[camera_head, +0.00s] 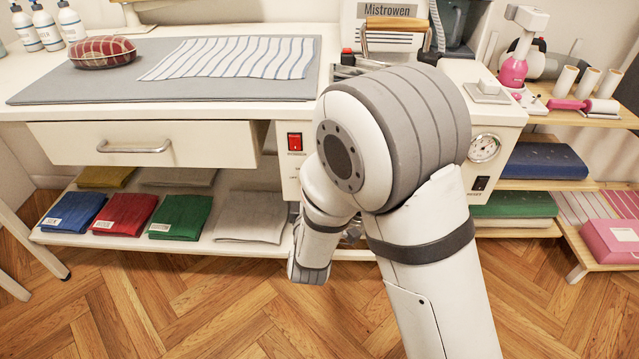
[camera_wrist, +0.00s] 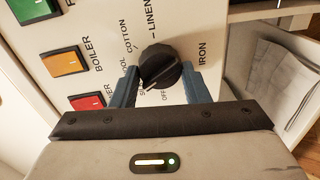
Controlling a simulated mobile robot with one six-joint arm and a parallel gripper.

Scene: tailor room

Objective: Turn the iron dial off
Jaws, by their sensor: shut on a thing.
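The iron dial is a round black knob (camera_wrist: 160,68) on the white control panel in the wrist view. Labels around it read OFF, COTTON, LINEN and IRON, with others partly hidden. My gripper (camera_wrist: 163,82) has one blue-grey finger on each side of the knob and is shut on it. The knob's light pointer line slants toward the lower left, near the OFF and SIL-like lettering; the exact setting is hard to tell. In the head view my arm hides the dial and the gripper.
On the panel, beside the dial, are an orange BOILER switch (camera_wrist: 64,61), a red switch (camera_wrist: 86,101) and a green one (camera_wrist: 30,8). In the head view, a red switch (camera_head: 295,142) and a gauge (camera_head: 484,148) show on the station front. Folded cloths (camera_head: 180,215) lie on the lower shelf.

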